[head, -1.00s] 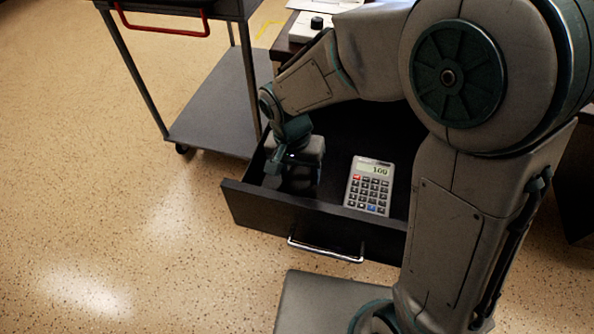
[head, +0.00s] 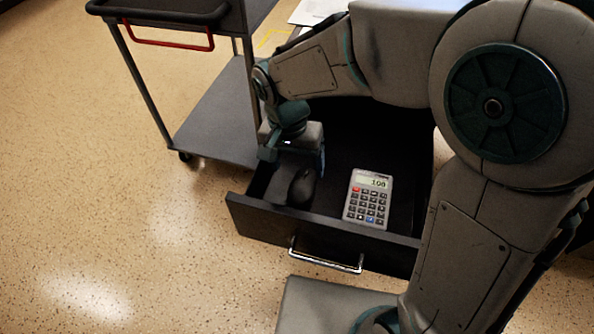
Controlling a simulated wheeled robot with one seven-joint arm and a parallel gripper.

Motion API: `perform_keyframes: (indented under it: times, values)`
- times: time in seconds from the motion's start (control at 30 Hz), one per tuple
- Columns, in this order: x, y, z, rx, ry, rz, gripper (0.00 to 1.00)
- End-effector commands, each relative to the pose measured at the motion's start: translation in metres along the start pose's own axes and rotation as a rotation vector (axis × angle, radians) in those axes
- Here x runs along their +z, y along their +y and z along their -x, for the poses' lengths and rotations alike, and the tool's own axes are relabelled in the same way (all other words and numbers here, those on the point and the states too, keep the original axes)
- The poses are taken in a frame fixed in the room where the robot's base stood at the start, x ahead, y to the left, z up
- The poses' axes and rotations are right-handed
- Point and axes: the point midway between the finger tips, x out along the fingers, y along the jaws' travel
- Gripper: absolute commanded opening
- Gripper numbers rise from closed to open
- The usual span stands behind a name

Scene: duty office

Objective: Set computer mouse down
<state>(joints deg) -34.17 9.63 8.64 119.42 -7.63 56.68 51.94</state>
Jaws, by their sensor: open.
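The dark computer mouse (head: 302,187) is in the left part of an open black drawer (head: 262,220), near its front wall. My gripper (head: 285,175) is over the drawer's left part, just above and behind the mouse. It is open, and its fingers are dark and hard to make out against the drawer. I cannot tell whether a finger still touches the mouse.
A grey calculator (head: 367,198) lies in the drawer to the right of the mouse. A grey trolley (head: 215,115) with a red handle stands close behind the drawer on the left. The speckled floor at left is clear.

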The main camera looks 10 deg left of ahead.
Motion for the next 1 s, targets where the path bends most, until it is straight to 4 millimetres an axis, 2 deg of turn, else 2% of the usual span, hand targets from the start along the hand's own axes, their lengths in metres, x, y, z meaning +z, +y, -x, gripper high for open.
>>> perform_keyframes:
  times: [0.03, 0.2, 0.47, 0.57, 0.67, 0.77, 0.83, 0.9, 1.0]
  values:
    - [-0.001, 0.0, 0.014, -0.003, 0.003, 0.0, 0.78]
    - [0.0, 0.0, 0.036, -0.001, 0.001, 0.0, 0.78]
    - [0.0, 0.0, 0.043, 0.0, 0.0, 0.0, 0.78]
    - [-0.002, 0.006, 0.043, -0.002, 0.0, -0.002, 0.78]
    - [-0.008, 0.033, 0.044, -0.016, 0.004, -0.001, 0.78]
    - [-0.014, 0.082, 0.045, -0.039, 0.013, 0.007, 0.78]
    - [-0.013, 0.121, 0.043, -0.06, 0.023, 0.016, 0.78]
    - [-0.007, 0.158, 0.04, -0.08, 0.039, 0.028, 0.78]
    - [0.007, 0.2, 0.033, -0.103, 0.062, 0.046, 0.78]
